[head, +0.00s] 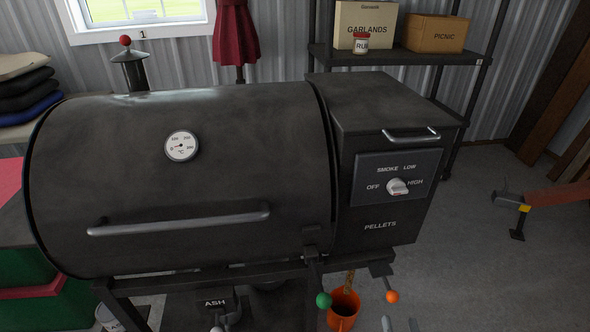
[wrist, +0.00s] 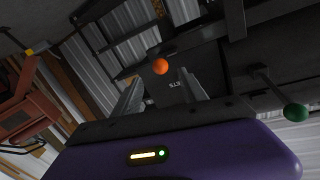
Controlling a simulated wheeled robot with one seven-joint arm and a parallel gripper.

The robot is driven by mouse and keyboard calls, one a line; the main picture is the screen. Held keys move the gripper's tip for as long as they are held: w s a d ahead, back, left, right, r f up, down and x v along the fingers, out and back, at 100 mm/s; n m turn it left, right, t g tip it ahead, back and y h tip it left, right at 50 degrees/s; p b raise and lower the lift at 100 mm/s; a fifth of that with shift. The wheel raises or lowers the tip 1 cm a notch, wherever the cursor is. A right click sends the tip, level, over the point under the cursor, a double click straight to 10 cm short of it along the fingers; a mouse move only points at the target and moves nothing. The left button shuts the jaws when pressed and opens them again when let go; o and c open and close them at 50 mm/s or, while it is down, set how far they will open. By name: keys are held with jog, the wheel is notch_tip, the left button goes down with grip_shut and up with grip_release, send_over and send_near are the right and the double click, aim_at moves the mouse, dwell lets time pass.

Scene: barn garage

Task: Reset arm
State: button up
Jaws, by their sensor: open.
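My gripper (wrist: 160,88) shows in the wrist view with its two grey fingers apart and nothing held between them. An orange knob (wrist: 160,66) on a lever appears just beyond the fingertips; I cannot tell if it touches them. In the head view, what look like my fingertips (head: 399,324) poke up at the bottom edge, just below the orange knob (head: 392,297). The rest of my arm is out of that view. A black pellet grill (head: 250,180) with a closed lid fills the head view.
A green knob (head: 323,300) on a lever hangs left of the orange one, and an orange bucket (head: 343,310) is below. A dial (head: 397,187) is on the pellet hopper. A shelf (head: 400,58) with boxes stands behind. Floor at right is mostly clear, with a red-armed stand (head: 555,196).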

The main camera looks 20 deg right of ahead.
jog(key=s+a+r+n+g+y, duration=0.1)
jog(key=s+a+r+n+y, duration=0.65)
jog(key=s+a+r, duration=0.95)
notch_tip(320, 180, up, 10)
jog(key=p, duration=1.2)
jog(key=shift+s+r+y, duration=0.25)
jog(key=shift+s+y, duration=0.1)
jog(key=shift+s, duration=0.05)
jog(key=shift+d, duration=0.1)
